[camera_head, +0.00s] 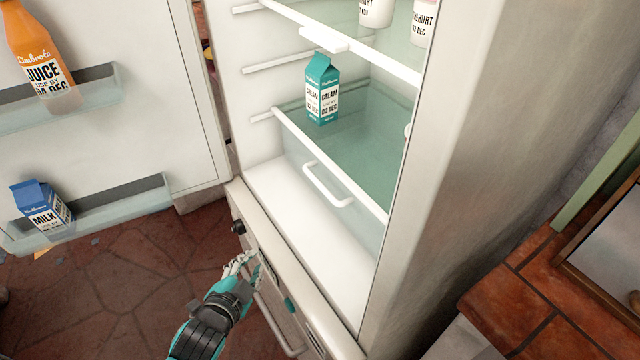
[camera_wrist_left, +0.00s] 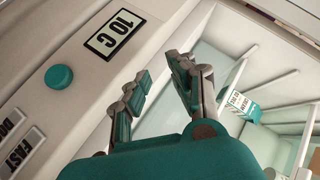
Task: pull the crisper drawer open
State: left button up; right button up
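The crisper drawer (camera_head: 300,157) is a clear bin low in the open fridge, below a glass shelf. It looks shut, set back behind the bare white fridge floor. Its white bar handle (camera_head: 328,185) faces out and is clear of any gripper. My left gripper (camera_head: 240,262) is outside the fridge, lower and to the left of the handle, by the panel under the fridge opening. In the left wrist view its fingers (camera_wrist_left: 160,82) are spread with nothing between them. My right gripper is in neither view.
The open fridge door (camera_head: 110,125) with juice and milk stands at left. A cream carton (camera_head: 322,90) stands on the shelf above the drawer. The control panel (camera_wrist_left: 85,75) with a teal knob is close to my left fingers. The fridge side wall (camera_head: 460,150) bounds the right.

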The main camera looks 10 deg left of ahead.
aim_at(320, 183)
pick_arm(q)
jog(key=w+d+r+m+t+h, duration=0.2)
jog(key=d+r+m+t+h, duration=0.5)
jog(key=m, duration=0.5)
jog(key=shift+g, duration=0.7)
jog(key=x, duration=0.5)
jog(key=a+p+x, duration=0.1)
jog(key=x, duration=0.5)
jog(key=p+x, duration=0.1)
jog(key=x, duration=0.4)
jog(key=shift+w+a+f, duration=0.15)
jog(key=shift+w+a, duration=0.05)
jog(key=shift+w, duration=0.3)
jog(key=shift+c, duration=0.4)
grip_shut()
